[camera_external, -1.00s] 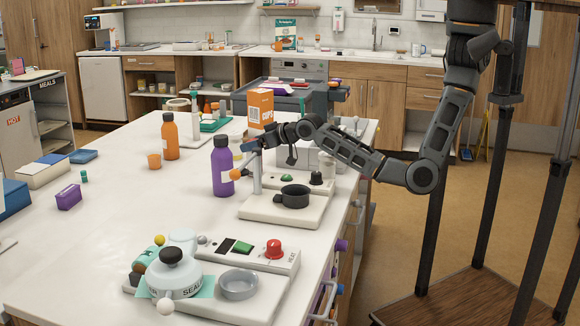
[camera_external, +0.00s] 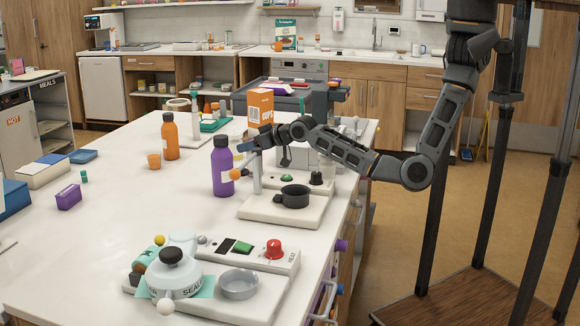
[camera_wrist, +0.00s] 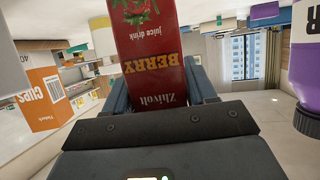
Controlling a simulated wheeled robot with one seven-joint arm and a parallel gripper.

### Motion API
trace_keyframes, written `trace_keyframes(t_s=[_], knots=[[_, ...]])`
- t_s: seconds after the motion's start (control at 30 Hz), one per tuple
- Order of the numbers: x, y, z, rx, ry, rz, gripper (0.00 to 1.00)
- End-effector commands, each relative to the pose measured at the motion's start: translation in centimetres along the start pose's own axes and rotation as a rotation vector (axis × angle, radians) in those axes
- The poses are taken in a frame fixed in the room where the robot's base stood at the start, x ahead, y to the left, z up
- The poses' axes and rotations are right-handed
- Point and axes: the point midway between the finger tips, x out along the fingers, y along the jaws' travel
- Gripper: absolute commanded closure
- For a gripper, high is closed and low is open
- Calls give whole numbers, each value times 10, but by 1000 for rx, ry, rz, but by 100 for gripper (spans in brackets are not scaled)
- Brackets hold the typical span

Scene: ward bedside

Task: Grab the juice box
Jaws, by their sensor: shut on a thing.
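The red juice box (camera_wrist: 160,50) fills the top middle of the wrist view, with "BERRY", "juice drink" and a berry picture upside down in that view. My gripper (camera_wrist: 158,82) has its two blue-grey fingers on either side of the box, shut on it. In the external view my gripper (camera_external: 246,146) is over the white table, just right of the purple bottle (camera_external: 222,168). I cannot make out the juice box in the external view. I cannot tell whether it touches the table.
An orange cups box (camera_external: 260,107) stands behind the gripper. A white appliance with a black dish (camera_external: 295,196) sits just below my wrist. The table's front left is mostly clear.

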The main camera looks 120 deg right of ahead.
Motion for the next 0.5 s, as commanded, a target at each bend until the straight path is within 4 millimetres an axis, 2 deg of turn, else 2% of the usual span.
trace_keyframes(t_s=[0.13,0.5], knots=[[0,0,0,0,1,0,82],[-2,0,-7,1,2,1,82]])
